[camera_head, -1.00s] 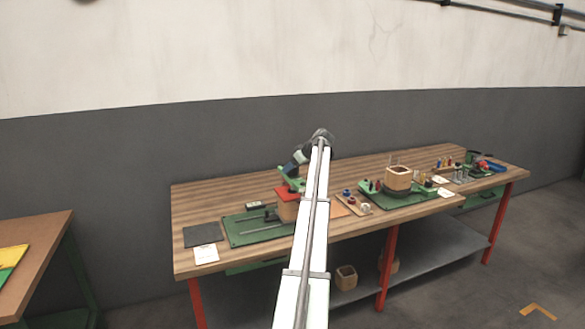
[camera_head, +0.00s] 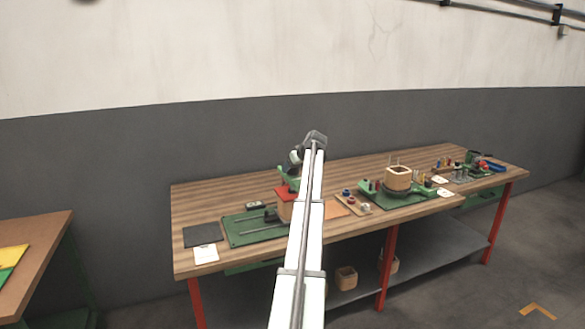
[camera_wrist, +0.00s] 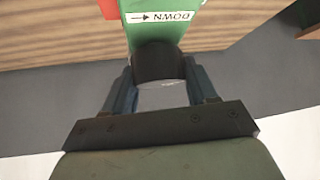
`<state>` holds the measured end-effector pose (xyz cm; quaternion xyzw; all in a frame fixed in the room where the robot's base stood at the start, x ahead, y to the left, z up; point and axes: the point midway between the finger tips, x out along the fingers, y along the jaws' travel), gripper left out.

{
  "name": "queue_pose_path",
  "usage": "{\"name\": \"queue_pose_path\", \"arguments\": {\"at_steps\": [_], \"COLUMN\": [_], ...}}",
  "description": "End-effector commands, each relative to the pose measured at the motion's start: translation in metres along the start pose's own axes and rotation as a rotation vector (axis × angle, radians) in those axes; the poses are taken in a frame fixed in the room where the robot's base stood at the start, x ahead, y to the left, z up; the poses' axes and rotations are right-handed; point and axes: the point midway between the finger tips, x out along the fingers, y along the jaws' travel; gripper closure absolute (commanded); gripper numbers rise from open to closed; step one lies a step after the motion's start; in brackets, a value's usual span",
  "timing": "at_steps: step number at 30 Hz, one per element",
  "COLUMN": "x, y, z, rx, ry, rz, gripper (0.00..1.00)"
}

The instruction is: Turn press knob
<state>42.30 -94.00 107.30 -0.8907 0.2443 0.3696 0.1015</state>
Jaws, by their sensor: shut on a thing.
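The press knob (camera_wrist: 158,62) is a dark round piece at the end of a green press arm (camera_wrist: 154,32) in the wrist view. A white label with an arrow and the word DOWN is on that arm. My gripper (camera_wrist: 158,80) has one finger on each side of the knob and is shut on it. The knob's far side is hidden. In the head view my gripper (camera_head: 295,157) is above the green press part (camera_head: 289,180), over a red plate (camera_head: 286,192) on a wooden block. My arm hides part of the press.
The press stands at a green base plate (camera_head: 250,236) on the wooden workbench (camera_head: 205,260). A dark mat (camera_head: 203,233) lies to the left. A second green board (camera_head: 393,202) with a hollow wooden block (camera_head: 398,178) stands to the right. The bench's back strip is mostly clear.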

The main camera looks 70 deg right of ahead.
Motion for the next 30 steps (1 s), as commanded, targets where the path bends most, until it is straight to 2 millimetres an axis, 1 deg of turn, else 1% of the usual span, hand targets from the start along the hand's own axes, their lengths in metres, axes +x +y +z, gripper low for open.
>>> {"name": "queue_pose_path", "arguments": {"at_steps": [2,3,9,17,20,23,26,30], "x": [0.001,0.001,0.001,0.000,-0.005,-0.017,-0.033,-0.061], "y": [0.001,0.001,0.001,0.000,0.000,0.000,-0.001,0.000], "z": [-0.002,-0.003,-0.002,-0.001,-0.001,-0.001,-0.001,-0.001], "rx": [-0.001,-0.001,-0.001,-0.001,-0.001,-0.001,-0.001,-0.001], "ry": [0.004,0.004,0.003,0.002,0.002,0.003,0.004,0.004], "rz": [0.001,0.001,0.000,0.000,0.000,0.001,0.001,0.002], "gripper": [0.73,0.40,0.21,0.20,0.20,0.20,0.20,0.20]}}
